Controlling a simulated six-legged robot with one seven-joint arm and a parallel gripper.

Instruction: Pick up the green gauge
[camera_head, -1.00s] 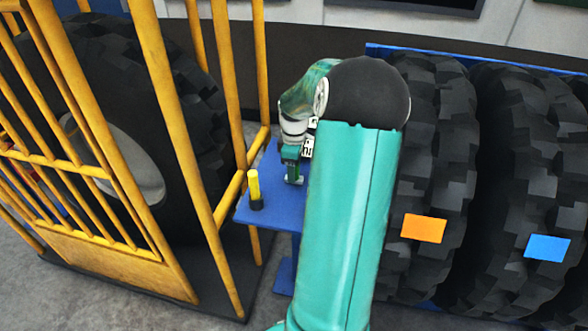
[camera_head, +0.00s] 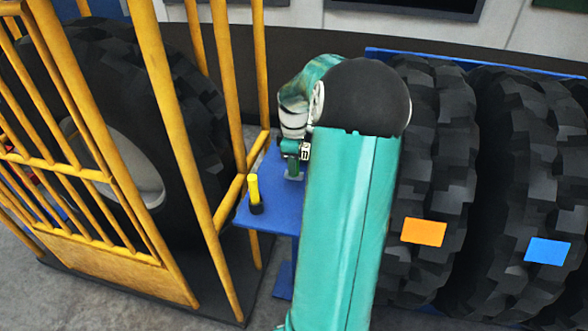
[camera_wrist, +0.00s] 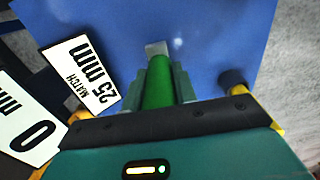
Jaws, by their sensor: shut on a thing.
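The green gauge (camera_wrist: 157,80) is a green cylinder with a grey end, seen in the wrist view against the blue table. My gripper (camera_wrist: 162,86) is shut on it, with one finger on each side. In the head view my gripper (camera_head: 293,165) is above the blue table (camera_head: 263,222), left of my arm. The green gauge cannot be made out clearly there. I cannot tell whether its grey end touches the table.
A yellow gauge with a dark base (camera_head: 255,194) stands near the table's front left corner. White labels, one marked 25 mm (camera_wrist: 82,72), are beside my gripper. A yellow cage (camera_head: 170,140) stands left; large tyres (camera_head: 435,180) stand right.

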